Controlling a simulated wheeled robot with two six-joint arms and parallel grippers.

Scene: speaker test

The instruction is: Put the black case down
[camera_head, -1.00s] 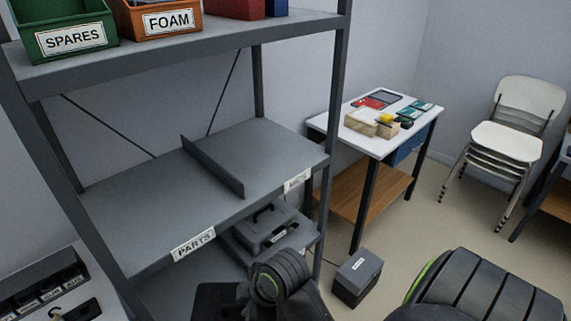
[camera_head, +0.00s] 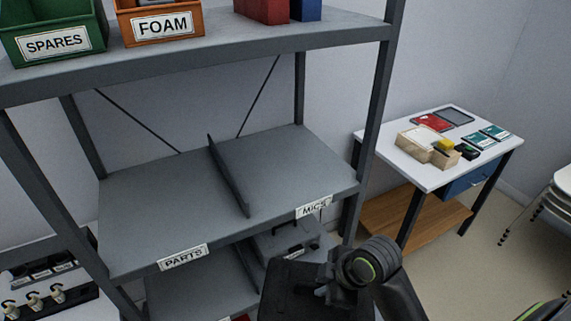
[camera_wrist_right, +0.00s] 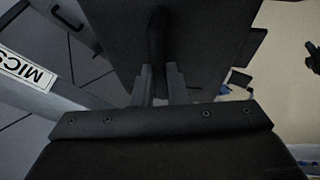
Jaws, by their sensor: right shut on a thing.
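The black case (camera_head: 287,292) hangs in front of the rack, low in the head view. My right gripper (camera_head: 328,284) is beside it. In the right wrist view my right gripper (camera_wrist_right: 155,85) is shut on the case's dark handle, and the black case (camera_wrist_right: 205,30) fills the upper middle. The case is apart from the middle shelf (camera_head: 165,215), as far as I can tell. That shelf is bare on both sides of its upright divider (camera_head: 229,178). Its front edge carries the labels PARTS (camera_head: 183,257) and MICS (camera_head: 313,207). My left gripper is out of view.
A grey case (camera_head: 287,240) sits on the lower shelf, partly hidden. Green SPARES (camera_head: 55,43) and orange FOAM (camera_head: 160,24) bins stand on the top shelf. A white-topped table (camera_head: 425,178) with small items is at the right. The rack's right post (camera_head: 372,110) is close by.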

